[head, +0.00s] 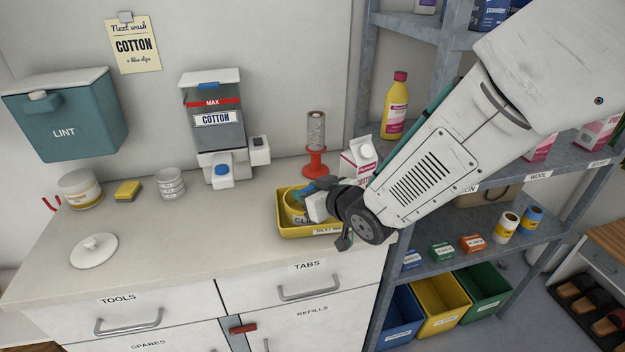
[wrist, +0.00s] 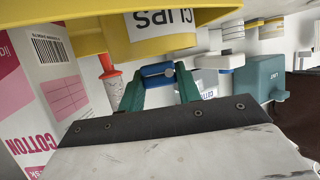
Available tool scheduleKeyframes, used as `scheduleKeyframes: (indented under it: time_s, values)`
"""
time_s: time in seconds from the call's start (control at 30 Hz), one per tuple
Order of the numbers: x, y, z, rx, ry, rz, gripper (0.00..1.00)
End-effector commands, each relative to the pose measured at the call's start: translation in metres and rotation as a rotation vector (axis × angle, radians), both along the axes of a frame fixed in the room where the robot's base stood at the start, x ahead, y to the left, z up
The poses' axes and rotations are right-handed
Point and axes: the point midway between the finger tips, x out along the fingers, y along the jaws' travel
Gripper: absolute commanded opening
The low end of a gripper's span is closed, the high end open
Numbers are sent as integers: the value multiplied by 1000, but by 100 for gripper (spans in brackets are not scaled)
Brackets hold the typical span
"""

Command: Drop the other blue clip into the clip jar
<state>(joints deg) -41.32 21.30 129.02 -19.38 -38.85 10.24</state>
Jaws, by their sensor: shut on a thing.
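The clip jar (head: 290,209) is yellow with a white label and stands in the yellow tray (head: 284,231) on the counter. Its label, reading CLIPS, shows upside down at the top of the wrist view (wrist: 160,20). My gripper (wrist: 158,76) has green fingers and is shut on a blue clip (wrist: 155,69). In the head view my gripper (head: 322,186) is at the jar's right side, near its rim. My arm hides part of the jar and tray. I cannot tell whether the clip is over the opening. The jar's inside is hidden.
A white and pink cotton carton (head: 357,157) stands close behind my gripper. A red-based roller (head: 316,160) and the cotton dispenser (head: 214,125) stand farther back. A white lid (head: 94,251) lies at the left. Shelves stand at the right.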

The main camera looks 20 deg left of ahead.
Motion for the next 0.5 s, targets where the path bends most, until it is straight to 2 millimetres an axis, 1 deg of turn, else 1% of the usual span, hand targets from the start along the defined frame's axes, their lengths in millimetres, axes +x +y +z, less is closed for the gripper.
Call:
scheduleKeyframes:
  time_s: [0.03, 0.17, 0.47, 0.5]
  values:
    - [0, 0, -5, -1, 2, 0, 13]
    - [0, -1, -11, 1, 1, -3, 13]
    - [1, -3, -12, 1, 0, -4, 13]
    - [1, -3, -12, 1, 0, -4, 45]
